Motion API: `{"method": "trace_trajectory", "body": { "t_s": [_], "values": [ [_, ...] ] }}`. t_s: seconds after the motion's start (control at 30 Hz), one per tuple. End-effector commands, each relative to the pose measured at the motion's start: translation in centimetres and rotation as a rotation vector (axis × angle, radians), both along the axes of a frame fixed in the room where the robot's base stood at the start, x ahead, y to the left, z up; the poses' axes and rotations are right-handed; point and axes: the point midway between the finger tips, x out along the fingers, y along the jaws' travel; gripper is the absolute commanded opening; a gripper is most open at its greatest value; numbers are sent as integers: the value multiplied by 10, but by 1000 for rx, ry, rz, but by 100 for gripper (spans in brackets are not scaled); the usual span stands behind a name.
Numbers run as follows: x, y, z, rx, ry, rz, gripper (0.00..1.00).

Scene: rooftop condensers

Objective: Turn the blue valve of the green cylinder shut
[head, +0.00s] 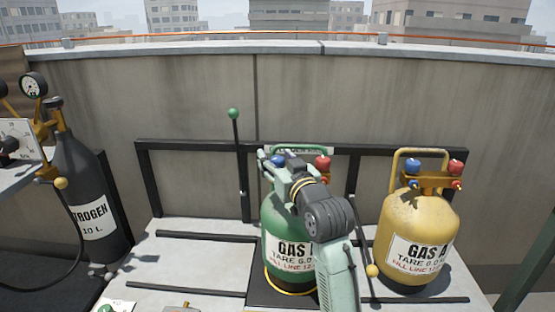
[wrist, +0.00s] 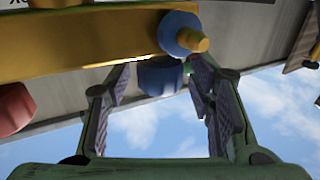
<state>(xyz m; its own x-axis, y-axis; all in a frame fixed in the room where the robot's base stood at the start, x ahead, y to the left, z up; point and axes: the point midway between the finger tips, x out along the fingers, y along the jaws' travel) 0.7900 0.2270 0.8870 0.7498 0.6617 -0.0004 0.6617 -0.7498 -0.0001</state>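The green cylinder (head: 274,222) stands upright on the pale platform, partly hidden by my arm. Its blue valve (head: 278,160) shows at the top left of its head, among my gripper's fingers; its red valve (head: 322,162) is to the right. In the wrist view the blue valve knob (wrist: 160,76) lies between the tips of my open gripper (wrist: 158,80), with a visible gap on the left; contact on the right is unclear. A blue fitting with a brass tip (wrist: 182,35) sits on the yellow bar (wrist: 80,45) beside the knob. The red valve (wrist: 15,108) is at the left edge.
A yellow cylinder (head: 417,220) with blue and red valves stands to the right. A dark nitrogen bottle (head: 80,170) and gauge (head: 33,85) are at left. A lever with a green ball (head: 233,113) rises behind, left of the cylinder. A black rail (head: 190,146) runs behind.

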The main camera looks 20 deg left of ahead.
Motion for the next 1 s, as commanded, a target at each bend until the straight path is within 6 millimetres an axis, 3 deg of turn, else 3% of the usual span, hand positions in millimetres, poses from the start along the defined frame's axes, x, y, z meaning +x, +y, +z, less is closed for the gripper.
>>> {"method": "trace_trajectory", "body": {
  "t_s": [0.7, 1.0],
  "values": [
    [0, 0, 0, 0, 0, 0, 0],
    [-1, 0, 2, 0, 0, -35, 0]
  ]
}}
